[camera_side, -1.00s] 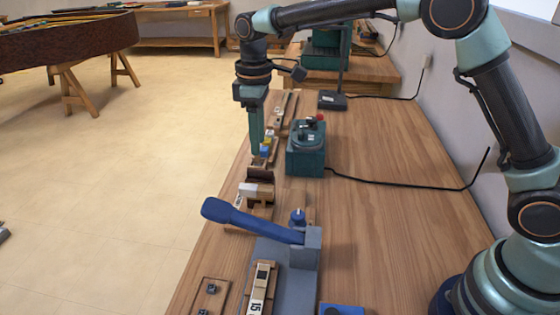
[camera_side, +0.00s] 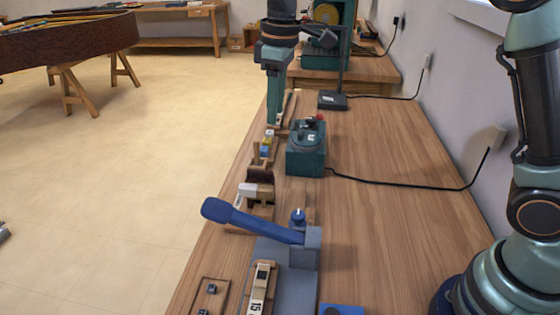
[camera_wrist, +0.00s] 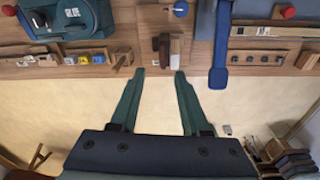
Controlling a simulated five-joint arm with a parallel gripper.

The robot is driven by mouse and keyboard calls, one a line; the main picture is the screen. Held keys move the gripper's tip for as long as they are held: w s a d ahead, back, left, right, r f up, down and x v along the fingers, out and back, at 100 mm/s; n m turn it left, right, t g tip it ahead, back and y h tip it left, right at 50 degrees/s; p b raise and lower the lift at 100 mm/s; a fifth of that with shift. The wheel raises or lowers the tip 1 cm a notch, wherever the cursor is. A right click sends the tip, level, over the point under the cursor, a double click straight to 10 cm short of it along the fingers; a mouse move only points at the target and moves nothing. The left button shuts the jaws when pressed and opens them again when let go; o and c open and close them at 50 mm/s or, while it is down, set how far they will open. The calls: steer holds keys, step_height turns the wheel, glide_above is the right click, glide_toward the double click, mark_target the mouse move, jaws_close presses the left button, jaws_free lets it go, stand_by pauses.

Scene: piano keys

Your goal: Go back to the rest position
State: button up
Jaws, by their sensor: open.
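My gripper (camera_side: 273,121) hangs fingers down near the far left edge of the workbench in the side view. In the wrist view its two teal fingers (camera_wrist: 156,76) stand apart with nothing between them. The floor shows between them, and the tips lie near the bench edge. A pale wooden key marked 15 (camera_side: 259,289) lies at the front beside the blue lever press (camera_side: 262,224). A dark wooden holder with a white piece (camera_side: 258,190) stands farther back; it also shows in the wrist view (camera_wrist: 175,45).
A teal box with a red knob (camera_side: 306,150) stands on the bench, a black cable running right from it. Small coloured blocks (camera_side: 267,147) sit left of it. A black stand base (camera_side: 332,100) is behind. The bench's middle right (camera_side: 400,220) is clear.

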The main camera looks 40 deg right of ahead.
steer(key=s+d+m+t, duration=0.2)
steer(key=s+d, duration=0.3)
steer(key=s, duration=0.3)
steer(key=s+d+f+m+t, duration=0.1)
steer(key=s+d+m+t, duration=0.1)
steer(key=s+d+m, duration=0.3)
steer(key=s+d, duration=0.1)
steer(key=s, duration=0.3)
steer(key=shift+s+m+t, duration=0.3)
stand_by(0.4)
